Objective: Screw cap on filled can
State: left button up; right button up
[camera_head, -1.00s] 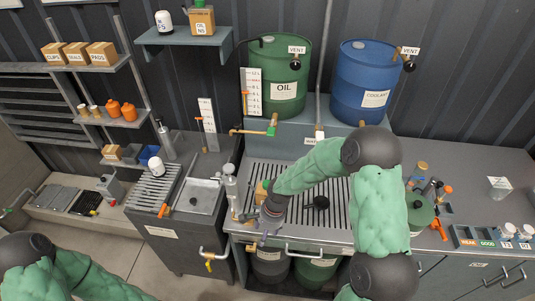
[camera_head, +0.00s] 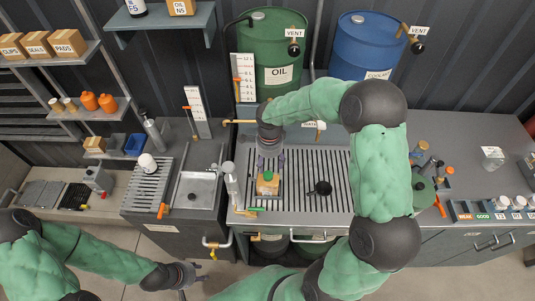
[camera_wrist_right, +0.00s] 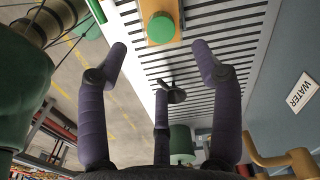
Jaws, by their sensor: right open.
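A tan can (camera_head: 264,188) stands on the slatted grate of the bench in the head view. A round green cap (camera_head: 268,176) shows on its top; I cannot tell how tightly it sits. In the right wrist view the can (camera_wrist_right: 147,8) and green cap (camera_wrist_right: 161,27) are at the top, beyond my fingertips. My right gripper (camera_head: 270,160) is just behind and above the can, apart from it. Its purple fingers are spread and empty in the wrist view (camera_wrist_right: 160,50). My left gripper (camera_head: 190,276) is low at the front, away from the bench; its fingers are unclear.
A black round object (camera_head: 320,188) lies on the grate right of the can. A green oil drum (camera_head: 270,50) and blue coolant drum (camera_head: 365,55) stand behind. A brass tap pipe (camera_head: 238,122) juts out near my right wrist. A sink (camera_head: 200,188) lies left.

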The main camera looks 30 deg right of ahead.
aim_at(269, 174)
jog(key=f, duration=0.8)
jog(key=shift+w, duration=0.25)
jog(key=c, duration=1.2)
jog(key=shift+o, duration=1.3)
jog(key=shift+c, duration=1.2)
jog(key=shift+m+b, duration=1.1)
jog(key=shift+b, duration=0.55)
jog(key=shift+m+b, duration=1.2)
jog(key=shift+b, duration=0.15)
